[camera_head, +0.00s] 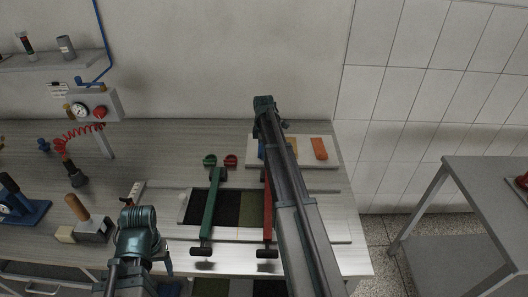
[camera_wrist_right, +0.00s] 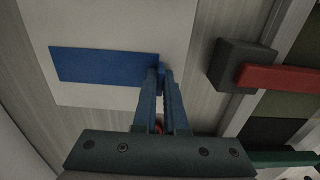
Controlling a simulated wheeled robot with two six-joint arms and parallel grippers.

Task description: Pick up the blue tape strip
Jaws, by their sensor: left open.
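The blue tape strip (camera_wrist_right: 105,65) lies flat on a white sheet of release paper (camera_wrist_right: 100,96) in the right wrist view. In the head view only a sliver of the strip (camera_head: 261,150) shows beside my right arm. My right gripper (camera_wrist_right: 161,72) is at the strip's right end, its two fingers close together with a small dark blue bit between the tips. It looks shut on that end; the contact is hard to see. In the head view my right arm hides its fingers. My left gripper (camera_head: 167,266) is open and empty at the table's front edge, partly hidden by its own wrist.
An orange strip (camera_head: 320,148) lies on the right part of the paper. A frame with a green bar (camera_head: 213,205) and a red bar (camera_head: 268,215) stands in front. A wooden-handled tool (camera_head: 78,208), a gauge box (camera_head: 93,105) and a red coiled hose (camera_head: 84,132) are left.

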